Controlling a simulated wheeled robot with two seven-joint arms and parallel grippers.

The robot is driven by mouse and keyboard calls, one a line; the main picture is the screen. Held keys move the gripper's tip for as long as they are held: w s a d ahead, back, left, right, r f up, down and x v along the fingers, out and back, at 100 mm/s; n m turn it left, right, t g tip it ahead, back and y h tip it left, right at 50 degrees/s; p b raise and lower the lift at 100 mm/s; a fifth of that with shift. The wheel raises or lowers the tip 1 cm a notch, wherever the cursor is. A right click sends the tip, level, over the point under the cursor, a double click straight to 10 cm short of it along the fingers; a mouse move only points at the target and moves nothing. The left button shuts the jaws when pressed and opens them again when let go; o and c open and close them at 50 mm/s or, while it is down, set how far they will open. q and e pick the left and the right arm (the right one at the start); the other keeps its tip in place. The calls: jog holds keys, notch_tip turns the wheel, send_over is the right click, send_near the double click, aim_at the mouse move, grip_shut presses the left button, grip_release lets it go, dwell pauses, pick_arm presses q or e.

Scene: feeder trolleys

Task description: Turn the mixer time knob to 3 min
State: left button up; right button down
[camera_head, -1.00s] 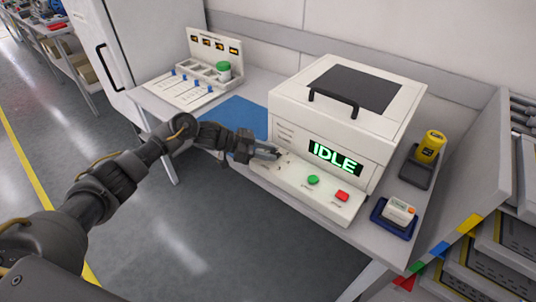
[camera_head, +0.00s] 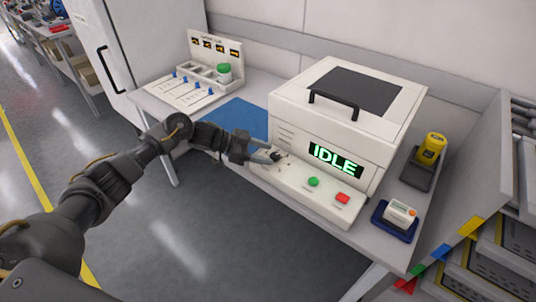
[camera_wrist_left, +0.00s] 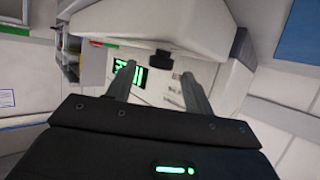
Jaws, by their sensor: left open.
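The mixer (camera_head: 300,108) is a white box with a dark lid panel, a black handle and a green display (camera_head: 335,160) reading IDLE. Its front ledge carries a green button (camera_head: 313,182) and a red button (camera_head: 342,197). My left gripper (camera_head: 277,156) is at the left end of this ledge, fingers pointing at the mixer. My right gripper is not in view.
A blue mat (camera_head: 238,115) lies left of the mixer. A white rack (camera_head: 213,58) with a green-lidded jar (camera_head: 223,72) stands further left. A yellow-topped item (camera_head: 431,148) and a white device (camera_head: 400,212) on a blue tray are to the right, beside grey shelving (camera_head: 470,180).

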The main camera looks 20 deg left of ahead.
pick_arm(q)
jog(key=b+v, duration=0.1)
jog(key=v, duration=0.8)
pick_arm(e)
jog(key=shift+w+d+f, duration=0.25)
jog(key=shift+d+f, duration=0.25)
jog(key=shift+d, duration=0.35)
pick_arm(q)
jog(key=shift+a, duration=0.1)
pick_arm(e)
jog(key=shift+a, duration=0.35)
